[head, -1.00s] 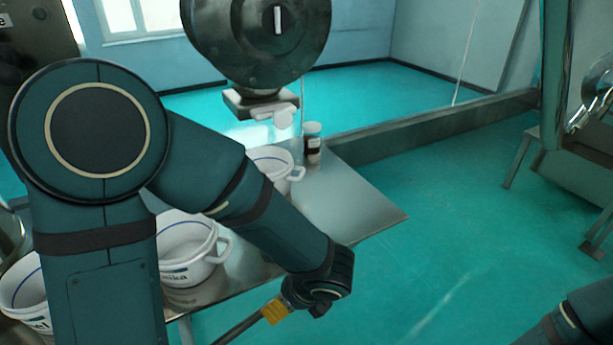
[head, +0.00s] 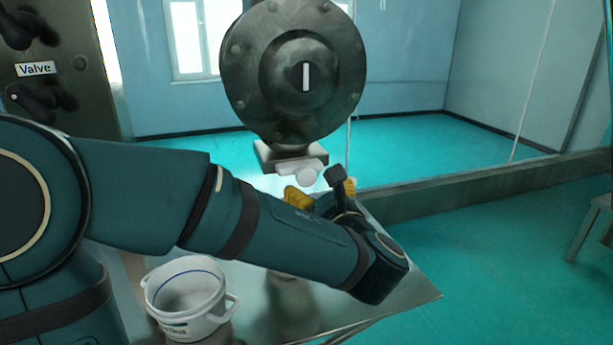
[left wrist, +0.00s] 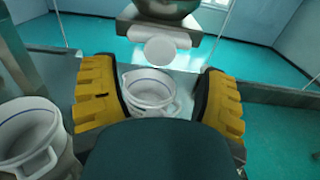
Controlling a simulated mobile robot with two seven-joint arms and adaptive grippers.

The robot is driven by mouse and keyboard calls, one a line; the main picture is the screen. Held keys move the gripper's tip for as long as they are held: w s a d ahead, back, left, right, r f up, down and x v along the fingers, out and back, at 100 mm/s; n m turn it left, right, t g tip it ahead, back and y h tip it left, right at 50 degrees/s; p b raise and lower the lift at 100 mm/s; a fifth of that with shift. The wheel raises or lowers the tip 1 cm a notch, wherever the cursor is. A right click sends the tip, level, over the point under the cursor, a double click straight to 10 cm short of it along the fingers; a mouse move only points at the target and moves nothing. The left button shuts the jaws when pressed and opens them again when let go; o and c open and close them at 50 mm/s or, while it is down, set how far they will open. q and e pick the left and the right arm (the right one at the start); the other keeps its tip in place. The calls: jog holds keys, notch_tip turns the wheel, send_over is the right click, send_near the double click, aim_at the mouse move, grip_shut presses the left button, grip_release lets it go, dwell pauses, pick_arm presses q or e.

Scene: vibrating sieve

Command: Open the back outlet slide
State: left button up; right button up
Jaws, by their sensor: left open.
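The outlet slide (head: 308,172), a white piece with a round knob, sits on a square metal outlet (head: 280,155) below a round dark housing (head: 335,75). In the left wrist view the slide (left wrist: 160,50) shows centred ahead, beyond my fingertips. My left gripper (head: 322,192) is just below the slide in the head view, its yellow finger pads spread apart. In the left wrist view the open, empty left gripper (left wrist: 160,85) has one finger on each side of the slide's line, apart from it. My right gripper is out of view.
A white bucket (head: 185,300) stands on the metal table (head: 405,295) below my left arm. The left wrist view shows one bucket (left wrist: 148,92) between the fingers and another (left wrist: 30,135) at left. A valve panel (head: 60,80) stands at far left.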

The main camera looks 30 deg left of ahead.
aim_at(308, 177)
pick_arm(q)
jog(key=x, duration=0.7)
jog(key=shift+w, duration=0.15)
